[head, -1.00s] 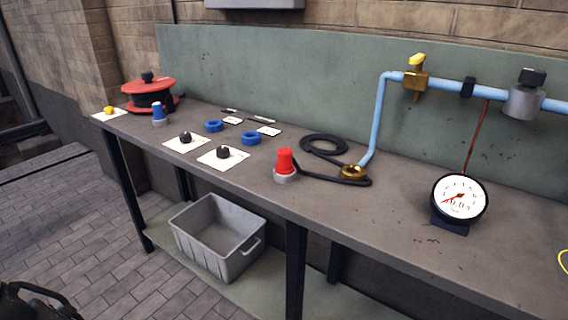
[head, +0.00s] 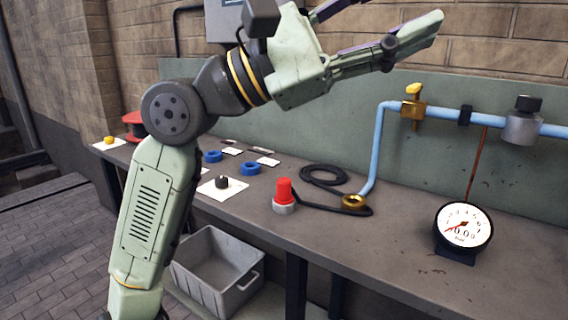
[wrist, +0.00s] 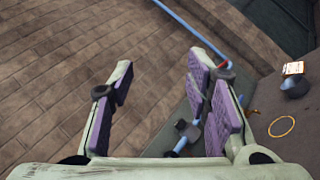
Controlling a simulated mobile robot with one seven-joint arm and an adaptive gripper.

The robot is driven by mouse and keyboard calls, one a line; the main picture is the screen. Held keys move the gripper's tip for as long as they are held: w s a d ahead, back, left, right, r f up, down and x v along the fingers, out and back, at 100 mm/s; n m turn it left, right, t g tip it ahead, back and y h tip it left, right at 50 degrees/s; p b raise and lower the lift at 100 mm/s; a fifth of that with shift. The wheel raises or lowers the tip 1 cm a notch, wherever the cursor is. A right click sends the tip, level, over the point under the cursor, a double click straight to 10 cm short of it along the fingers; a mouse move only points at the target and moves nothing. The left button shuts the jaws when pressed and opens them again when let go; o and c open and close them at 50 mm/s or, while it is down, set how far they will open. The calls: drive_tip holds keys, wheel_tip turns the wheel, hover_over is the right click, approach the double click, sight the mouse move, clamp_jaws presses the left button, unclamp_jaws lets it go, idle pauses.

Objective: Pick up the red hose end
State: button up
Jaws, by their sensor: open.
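The red hose end (head: 284,188) stands upright in a light grey collar (head: 284,207) near the front edge of the bench, in the head view. A black hose (head: 322,175) lies coiled behind and to its right. One stretch of hose runs close beside the collar, but I cannot tell whether it joins there. My gripper (head: 385,28) is open and empty, high above the bench and in front of the brick wall, well above and right of the red end. The wrist view shows its purple-padded fingers (wrist: 162,82) spread apart. The red end is not visible there.
A brass fitting (head: 353,202) sits by the blue pipe (head: 378,135), which carries a yellow-handled valve (head: 413,107). A gauge (head: 463,227) stands at the right. Blue rings (head: 250,168) and a black knob (head: 222,182) lie left. A grey crate (head: 217,272) is below.

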drive_tip(key=shift+o, duration=0.8)
drive_tip(key=w+d+f+m+t+y, duration=0.1)
drive_tip(key=w+d+f+t+y, duration=0.1)
drive_tip(key=w+d+f+y, duration=0.2)
drive_tip(key=shift+w+d+f+t, duration=0.4)
drive_tip(key=shift+w+d+f, duration=0.55)
drive_tip(key=shift+w+d, duration=0.2)
drive_tip(key=w+f+y, duration=0.1)
drive_tip(key=f, duration=0.1)
drive_tip(key=w+d+f+t+y, duration=0.1)
drive_tip(key=w+f, duration=0.1)
drive_tip(key=w+d+f+y, duration=0.1)
drive_tip(key=w, duration=0.1)
drive_tip(key=shift+w+d+f+m+b, duration=0.15)
drive_tip(key=shift+d+f+m+b, duration=0.05)
drive_tip(key=shift+f+m+b, duration=0.2)
drive_tip(key=m+t+y+b, duration=0.1)
drive_tip(key=m+t+y, duration=0.2)
drive_tip(key=y, duration=1.4)
approach(284, 180)
drive_tip(key=x, duration=0.4)
drive_tip(key=shift+w+f, duration=0.3)
drive_tip(key=shift+w, duration=0.05)
drive_tip(key=p+x, duration=0.1)
drive_tip(key=x, duration=0.4)
drive_tip(key=shift+f+p, duration=0.3)
drive_tip(key=shift+p, duration=0.1)
drive_tip(key=shift+c, duration=0.3)
